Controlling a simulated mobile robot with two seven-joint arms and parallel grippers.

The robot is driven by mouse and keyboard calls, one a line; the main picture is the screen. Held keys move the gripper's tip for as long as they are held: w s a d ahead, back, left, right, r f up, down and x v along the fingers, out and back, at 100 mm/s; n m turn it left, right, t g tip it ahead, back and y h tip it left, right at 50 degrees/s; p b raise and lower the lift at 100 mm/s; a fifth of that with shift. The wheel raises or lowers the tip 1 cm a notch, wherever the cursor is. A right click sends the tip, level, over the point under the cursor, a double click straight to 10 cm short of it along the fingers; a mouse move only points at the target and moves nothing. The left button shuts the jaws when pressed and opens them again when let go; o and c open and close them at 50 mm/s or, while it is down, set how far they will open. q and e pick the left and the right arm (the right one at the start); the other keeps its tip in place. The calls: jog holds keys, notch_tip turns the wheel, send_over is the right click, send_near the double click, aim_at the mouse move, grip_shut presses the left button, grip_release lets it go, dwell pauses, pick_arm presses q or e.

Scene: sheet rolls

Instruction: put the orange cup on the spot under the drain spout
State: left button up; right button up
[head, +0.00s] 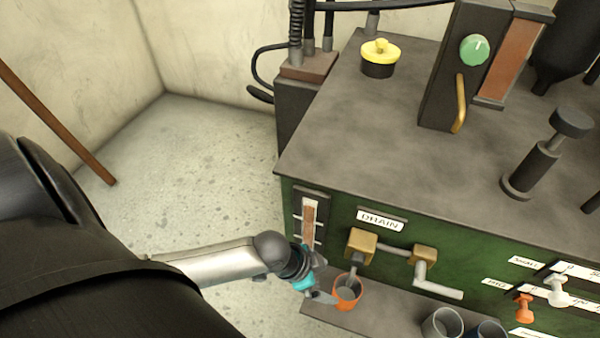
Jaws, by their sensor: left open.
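The orange cup (347,303) stands upright on the narrow ledge (385,312) at the front of the green machine. The drain spout (353,268) comes down from a brass block (361,245) below the DRAIN label (381,220), and its lower end overlaps the cup's mouth in the picture. The spot is not visible; the cup may cover it. My left gripper (322,296), with teal parts, is open just left of the cup. I cannot tell whether its fingers touch the cup. My right gripper is not in view.
A grey cup (442,326) and a dark blue cup (487,331) stand on the ledge to the right. A grey lever (437,285) projects from the second brass block. Orange (524,307) and white (557,291) knobs are farther right. Open floor (195,170) lies left of the machine.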

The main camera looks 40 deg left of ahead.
pick_arm(q)
jog(key=s+a+f+n+g+y, duration=0.1)
jog(key=s+f+n+g+y, duration=0.1)
jog(key=s+f+n+y, duration=0.2)
jog(key=s+f+n, duration=0.2)
jog(key=s+f, duration=0.2)
jog(key=s, duration=0.1)
jog(key=shift+s+a+f, duration=0.15)
jog(key=shift+s+a, duration=0.15)
jog(key=shift+a, duration=0.1)
dwell(0.7)
